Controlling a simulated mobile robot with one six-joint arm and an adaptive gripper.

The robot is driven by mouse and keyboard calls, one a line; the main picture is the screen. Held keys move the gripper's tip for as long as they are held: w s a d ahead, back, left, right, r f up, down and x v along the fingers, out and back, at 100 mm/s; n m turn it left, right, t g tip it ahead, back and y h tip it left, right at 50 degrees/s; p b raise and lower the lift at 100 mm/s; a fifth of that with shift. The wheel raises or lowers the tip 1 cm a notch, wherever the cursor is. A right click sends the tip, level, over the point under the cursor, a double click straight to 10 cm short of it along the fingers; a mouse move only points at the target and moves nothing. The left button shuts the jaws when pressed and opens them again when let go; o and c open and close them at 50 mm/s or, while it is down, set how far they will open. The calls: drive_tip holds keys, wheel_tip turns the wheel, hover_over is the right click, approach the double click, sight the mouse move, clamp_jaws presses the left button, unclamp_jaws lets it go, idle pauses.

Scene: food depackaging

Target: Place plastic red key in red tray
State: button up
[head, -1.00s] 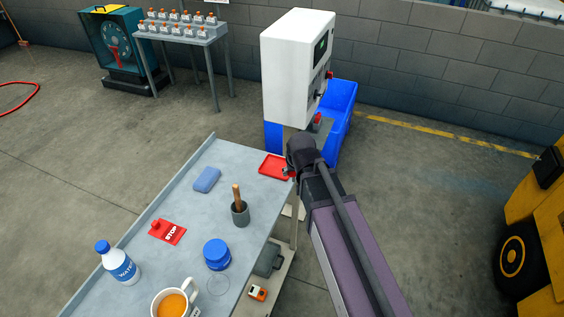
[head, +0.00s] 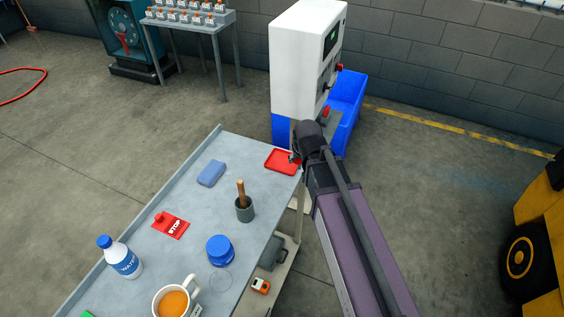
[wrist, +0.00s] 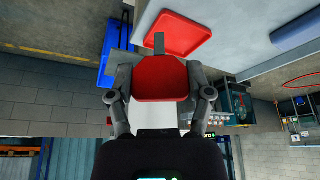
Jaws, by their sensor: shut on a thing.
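My gripper (wrist: 160,80) is shut on the red plastic key (wrist: 160,84), whose broad red body shows between the two fingers in the wrist view. A grey strip stands up from its edge. The red tray (wrist: 183,30) shows just beyond the key in the wrist view and looks empty in its visible part. In the head view the red tray (head: 279,160) lies at the far right corner of the table, and my gripper (head: 294,158) is at its right edge. My arm hides most of the gripper and the key there. I cannot tell the key's height above the tray.
On the table (head: 205,205) are a blue sponge (head: 211,173), a grey pot with a wooden handle (head: 244,208), a red STOP tag (head: 172,226), a blue-lidded jar (head: 220,250), a bottle (head: 121,259) and a mug (head: 173,301). A white machine (head: 298,60) stands behind the tray.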

wheel_tip(320, 180, down, 8)
drive_tip(key=d+n+y+b, duration=0.1)
drive_tip(key=d+n+b, duration=0.1)
drive_tip(key=b, duration=0.5)
drive_tip(key=shift+w+r+n, duration=0.15)
drive_tip(key=shift+w+n, duration=0.25)
drive_tip(key=shift+w, duration=0.05)
drive_tip(key=b, duration=0.2)
approach(282, 159)
drive_tip(key=shift+w, duration=0.5)
drive_tip(key=shift+w+a, duration=0.2)
drive_tip(key=shift+w, duration=0.2)
drive_tip(key=shift+b+x, duration=0.55)
drive_tip(key=shift+x, duration=0.25)
drive_tip(key=shift+s+f+b, duration=0.15)
drive_tip(key=shift+f+b, duration=1)
drive_tip(key=shift+b, duration=0.05)
drive_tip(key=shift+f, duration=0.2)
